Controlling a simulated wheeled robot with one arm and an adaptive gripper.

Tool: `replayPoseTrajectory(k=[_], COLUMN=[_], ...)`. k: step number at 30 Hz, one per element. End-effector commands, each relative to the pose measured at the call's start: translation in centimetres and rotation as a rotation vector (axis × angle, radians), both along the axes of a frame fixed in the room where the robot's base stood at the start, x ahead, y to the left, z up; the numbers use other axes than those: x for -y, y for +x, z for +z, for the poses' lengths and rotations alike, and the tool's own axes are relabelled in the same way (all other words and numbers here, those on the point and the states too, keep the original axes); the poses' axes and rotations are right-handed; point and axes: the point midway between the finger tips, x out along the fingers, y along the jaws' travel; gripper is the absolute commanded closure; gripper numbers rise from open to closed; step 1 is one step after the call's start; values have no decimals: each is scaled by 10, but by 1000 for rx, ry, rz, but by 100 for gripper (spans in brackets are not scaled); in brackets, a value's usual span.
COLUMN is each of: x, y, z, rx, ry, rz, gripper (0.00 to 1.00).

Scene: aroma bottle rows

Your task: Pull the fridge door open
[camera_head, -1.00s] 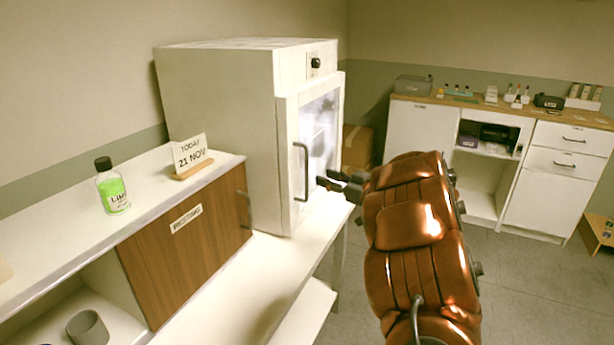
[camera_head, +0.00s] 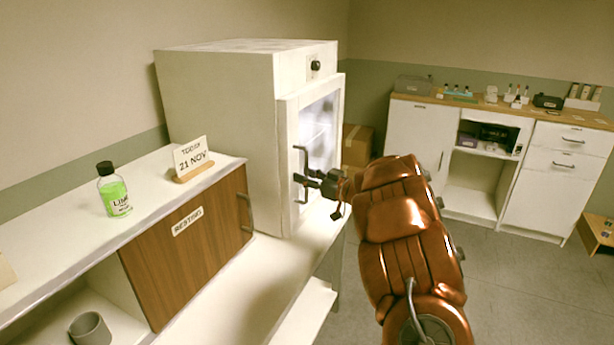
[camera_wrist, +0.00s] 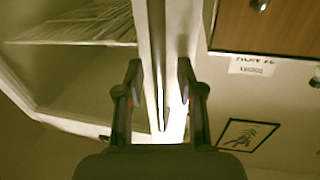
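The fridge is a white box (camera_head: 215,130) on the counter, and its glass-fronted door (camera_head: 290,125) looks shut. Its dark upright bar handle (camera_head: 305,158) is on the front of the door. My gripper (camera_head: 304,179) is at mid-height of the handle, coming from the right. In the wrist view my gripper (camera_wrist: 158,85) has its two fingers apart, one on each side of a narrow upright strip that looks like the handle and door edge. A gap shows beside the fingers, and I cannot tell whether either touches the handle.
A wooden cabinet door marked RESTING (camera_head: 185,240) with its own handle stands in front left. A green bottle (camera_head: 114,190) and a date sign (camera_head: 192,158) sit on the shelf above it. Open floor (camera_head: 510,280) lies to the right.

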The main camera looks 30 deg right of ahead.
Motion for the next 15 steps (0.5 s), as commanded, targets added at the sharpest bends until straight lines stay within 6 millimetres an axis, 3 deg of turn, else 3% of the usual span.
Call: replayPoseTrajectory(k=[5, 15], x=[0, 1], y=[0, 0], z=[0, 0], rx=[0, 0], ry=[0, 0], rz=[-1, -1], gripper=[64, 99])
